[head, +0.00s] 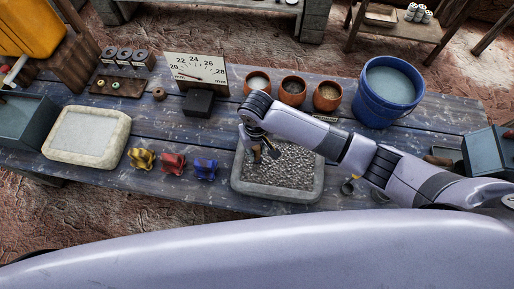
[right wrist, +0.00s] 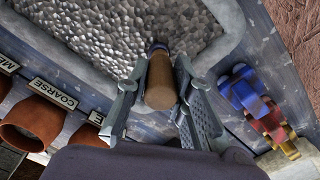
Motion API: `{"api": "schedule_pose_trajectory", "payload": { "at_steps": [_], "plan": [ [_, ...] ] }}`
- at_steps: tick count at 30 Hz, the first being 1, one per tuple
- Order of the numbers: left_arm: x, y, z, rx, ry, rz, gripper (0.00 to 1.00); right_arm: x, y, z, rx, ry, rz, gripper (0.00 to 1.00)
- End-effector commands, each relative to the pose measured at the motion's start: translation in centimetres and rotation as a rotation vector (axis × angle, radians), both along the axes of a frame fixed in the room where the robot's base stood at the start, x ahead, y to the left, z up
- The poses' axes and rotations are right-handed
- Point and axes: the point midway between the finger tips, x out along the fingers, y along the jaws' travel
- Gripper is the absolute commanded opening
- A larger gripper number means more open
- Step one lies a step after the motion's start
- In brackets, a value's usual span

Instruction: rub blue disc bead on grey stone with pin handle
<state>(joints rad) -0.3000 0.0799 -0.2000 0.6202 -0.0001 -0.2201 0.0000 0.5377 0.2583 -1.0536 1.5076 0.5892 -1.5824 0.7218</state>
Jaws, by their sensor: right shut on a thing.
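The grey stone (head: 275,193) is a tray-like block with a rough, pebbled top on the blue plank table; it also fills the top of the right wrist view (right wrist: 228,42). My right gripper (head: 264,152) is over its left part, shut on the wooden pin handle (right wrist: 160,82). The handle lies between both fingers, its far end towards the pebbled face. A small dark blue piece, likely the disc bead (right wrist: 158,47), shows at that end. I cannot tell whether it touches the stone. My left gripper is not in view.
Yellow, red and blue small stands (head: 173,164) are left of the stone. A pale slab (head: 88,137) is farther left. A blue-grey bin (head: 487,153) is right.

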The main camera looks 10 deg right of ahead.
Motion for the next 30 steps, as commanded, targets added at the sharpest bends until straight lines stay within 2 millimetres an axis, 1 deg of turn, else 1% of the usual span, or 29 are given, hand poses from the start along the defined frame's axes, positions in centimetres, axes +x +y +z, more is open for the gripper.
{"api": "schedule_pose_trajectory", "payload": {
  "at_steps": [22, 25, 30],
  "plan": [
    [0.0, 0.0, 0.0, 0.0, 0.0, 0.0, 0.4, 0.1, 0.1, 6.0, 0.003, -0.002, 0.0, 0.0],
    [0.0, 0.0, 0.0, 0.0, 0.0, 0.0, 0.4, 0.1, 0.0, 6.6, 0.001, -0.002, -0.001, 0.0],
    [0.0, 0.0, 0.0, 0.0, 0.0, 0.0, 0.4, 0.1, 0.0, 7.0, 0.001, -0.002, -0.001, 0.0]
  ]
}}
